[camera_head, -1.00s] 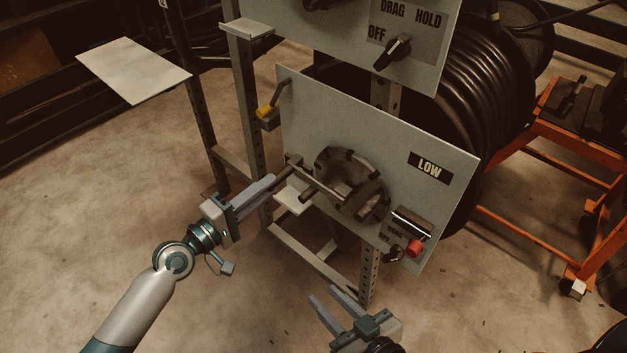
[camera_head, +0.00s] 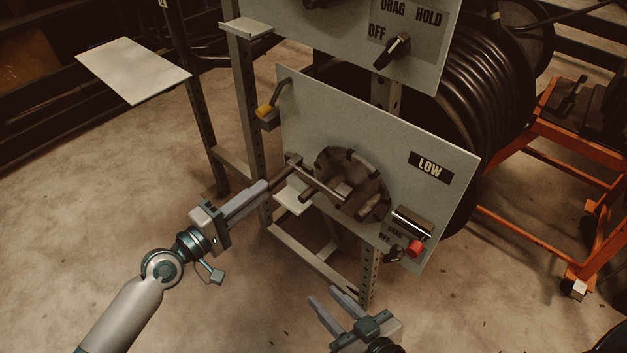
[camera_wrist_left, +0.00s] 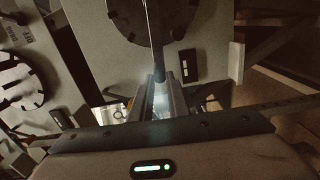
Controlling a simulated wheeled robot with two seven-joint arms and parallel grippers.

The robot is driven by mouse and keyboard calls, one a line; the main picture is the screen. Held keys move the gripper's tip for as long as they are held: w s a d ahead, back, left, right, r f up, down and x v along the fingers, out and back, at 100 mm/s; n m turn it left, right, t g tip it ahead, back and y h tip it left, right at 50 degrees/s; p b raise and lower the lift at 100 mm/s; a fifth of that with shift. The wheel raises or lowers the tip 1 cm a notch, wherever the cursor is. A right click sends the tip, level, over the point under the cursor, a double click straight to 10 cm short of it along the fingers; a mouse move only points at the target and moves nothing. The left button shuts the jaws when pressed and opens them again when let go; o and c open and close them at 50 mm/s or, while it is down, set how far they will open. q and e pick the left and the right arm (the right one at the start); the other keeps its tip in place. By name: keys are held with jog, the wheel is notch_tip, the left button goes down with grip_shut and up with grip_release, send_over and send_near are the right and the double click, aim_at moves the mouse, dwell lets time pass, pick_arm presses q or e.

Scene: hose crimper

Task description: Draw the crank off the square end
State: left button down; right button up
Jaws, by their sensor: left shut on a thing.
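The crank (camera_head: 318,182) is a grey bar lying across the dark round crimper head (camera_head: 360,167) on the lower panel. Its handle (camera_head: 284,172) sticks out from the bar's left end toward my left gripper. My left gripper (camera_head: 266,186) is shut on the end of the handle. In the left wrist view the dark handle (camera_wrist_left: 158,67) runs up from between the fingers (camera_wrist_left: 160,98). The square end is not clearly visible, and I cannot tell whether the crank still sits on it. My right gripper (camera_head: 325,300) is open and empty, below the panel.
A small pale shelf (camera_head: 292,196) sits under the handle. A red knob (camera_head: 414,248) and a small lever (camera_head: 268,112) are on the panel. A pale plate (camera_head: 134,70) is at upper left. The floor between my arms is clear.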

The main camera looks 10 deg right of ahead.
pick_arm(q)
jog(key=shift+s+a+f, duration=0.1)
jog(key=shift+a+f, duration=0.25)
jog(key=shift+f, duration=0.1)
jog(key=shift+s+a+r, duration=0.1)
jog(key=shift+a+r, duration=0.05)
jog(key=shift+r, duration=0.1)
jog(key=c, duration=2.5)
grip_release()
jog(key=shift+c, duration=0.2)
jog(key=o, duration=0.5)
jog(key=shift+r, duration=0.1)
